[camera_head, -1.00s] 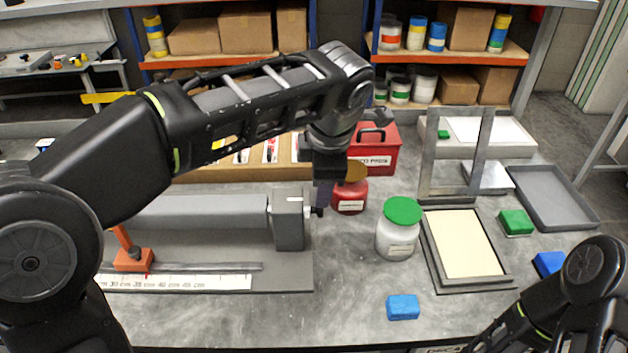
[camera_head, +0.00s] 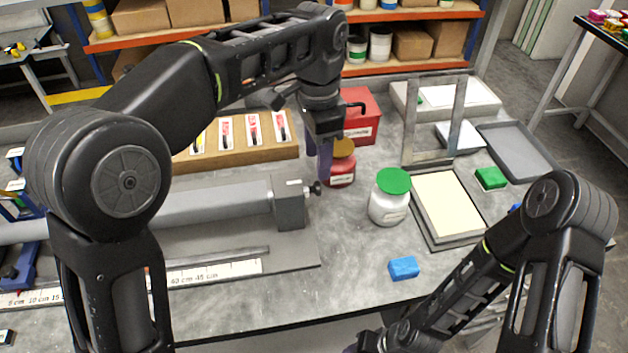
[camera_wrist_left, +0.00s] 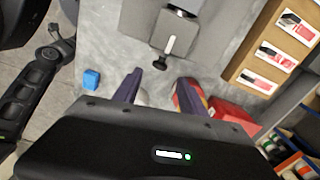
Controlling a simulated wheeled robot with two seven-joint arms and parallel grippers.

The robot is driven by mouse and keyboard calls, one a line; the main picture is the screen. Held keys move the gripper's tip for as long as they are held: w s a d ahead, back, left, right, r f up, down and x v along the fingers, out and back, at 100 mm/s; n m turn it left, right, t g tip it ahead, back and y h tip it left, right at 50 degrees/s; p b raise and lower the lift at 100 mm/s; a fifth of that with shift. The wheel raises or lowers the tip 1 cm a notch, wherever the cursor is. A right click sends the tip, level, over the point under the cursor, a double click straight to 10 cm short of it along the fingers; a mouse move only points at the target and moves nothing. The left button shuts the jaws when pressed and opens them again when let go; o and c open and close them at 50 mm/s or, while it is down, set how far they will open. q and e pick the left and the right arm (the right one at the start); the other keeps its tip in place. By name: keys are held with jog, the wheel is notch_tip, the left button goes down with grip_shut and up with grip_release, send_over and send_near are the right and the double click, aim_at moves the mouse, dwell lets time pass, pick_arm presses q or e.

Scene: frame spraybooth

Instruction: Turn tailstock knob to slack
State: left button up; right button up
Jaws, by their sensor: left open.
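The tailstock (camera_head: 290,207) is a grey block at the right end of the grey cylinder on the bench. Its small dark knob (camera_head: 316,187) sticks out on the right side. In the left wrist view the knob (camera_wrist_left: 160,64) is below the tailstock block (camera_wrist_left: 145,28), by a white pointer or label. My left gripper (camera_head: 324,175) has purple fingers and is close to the knob. In the wrist view its fingers are apart, with the knob ahead of the gap and nothing between them. My right gripper (camera_head: 358,346) is mostly cut off at the bottom edge.
A red jar (camera_head: 341,172) and a red box (camera_head: 358,118) stand close behind my left gripper. A green-lidded white jar (camera_head: 389,208) is to the right. A blue block (camera_head: 403,268) lies in front. A wooden label rack (camera_head: 240,154) is behind the cylinder.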

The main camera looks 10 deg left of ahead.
aim_at(318, 184)
pick_arm(q)
jog(key=shift+m, duration=0.8)
jog(key=shift+f, duration=0.1)
jog(key=shift+f+b, duration=0.45)
jog(key=shift+f, duration=3.35)
jog(key=shift+c, duration=0.4)
grip_shut()
